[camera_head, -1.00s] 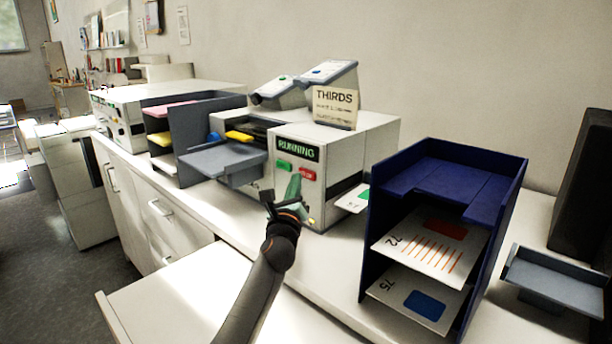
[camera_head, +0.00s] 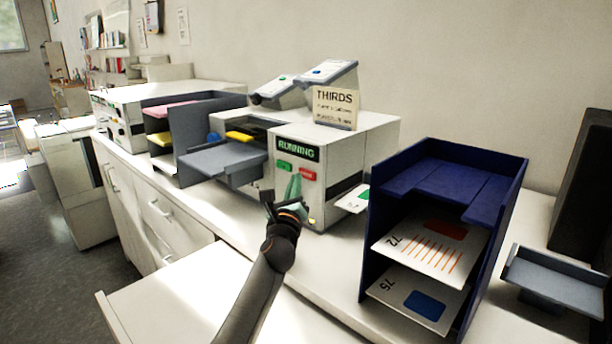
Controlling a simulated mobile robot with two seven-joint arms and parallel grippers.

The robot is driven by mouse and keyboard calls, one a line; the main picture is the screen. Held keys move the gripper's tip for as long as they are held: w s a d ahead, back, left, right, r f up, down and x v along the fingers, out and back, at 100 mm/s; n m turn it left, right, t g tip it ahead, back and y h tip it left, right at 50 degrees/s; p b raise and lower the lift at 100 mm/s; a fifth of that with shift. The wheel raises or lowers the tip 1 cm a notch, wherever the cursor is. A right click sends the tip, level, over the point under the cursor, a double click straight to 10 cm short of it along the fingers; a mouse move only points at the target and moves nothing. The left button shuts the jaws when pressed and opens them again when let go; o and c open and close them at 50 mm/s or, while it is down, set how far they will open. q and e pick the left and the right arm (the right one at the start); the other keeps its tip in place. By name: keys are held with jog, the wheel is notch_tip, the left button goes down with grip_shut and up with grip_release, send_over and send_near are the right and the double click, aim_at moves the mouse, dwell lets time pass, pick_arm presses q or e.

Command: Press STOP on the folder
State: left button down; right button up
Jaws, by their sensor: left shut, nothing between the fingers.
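The folder (camera_head: 350,148) is a pale box-shaped machine on the counter. Its front has a dark display (camera_head: 297,152) with green letters reading RUNNING. Below the display are a green button (camera_head: 284,165) and a red button (camera_head: 307,175), whose label is too small to read surely. My left gripper (camera_head: 294,183) is shut and empty, with its greenish fingers pointing up just in front of the panel, between and slightly below the two buttons. I cannot tell whether the fingertips touch the panel. My right gripper is not in view.
A grey tray (camera_head: 222,160) juts out left of the panel. A card (camera_head: 353,200) sticks out at the folder's right side. A dark blue rack (camera_head: 440,180) with printed sheets stands to the right. A THIRDS sign (camera_head: 335,106) stands on top.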

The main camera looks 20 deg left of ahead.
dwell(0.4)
pick_arm(q)
jog(key=shift+w+d, duration=0.15)
jog(key=shift+w, duration=0.3)
jog(key=shift+w+d+b, duration=0.15)
jog(key=shift+w+b, duration=0.25)
jog(key=shift+b, duration=0.15)
dwell(0.4)
dwell(0.4)
jog(key=shift+s+r+p, duration=0.1)
jog(key=shift+s+p, duration=0.3)
jog(key=shift+p, duration=0.2)
jog(key=shift+s+a+p, duration=0.3)
jog(key=shift+s+p, duration=0.1)
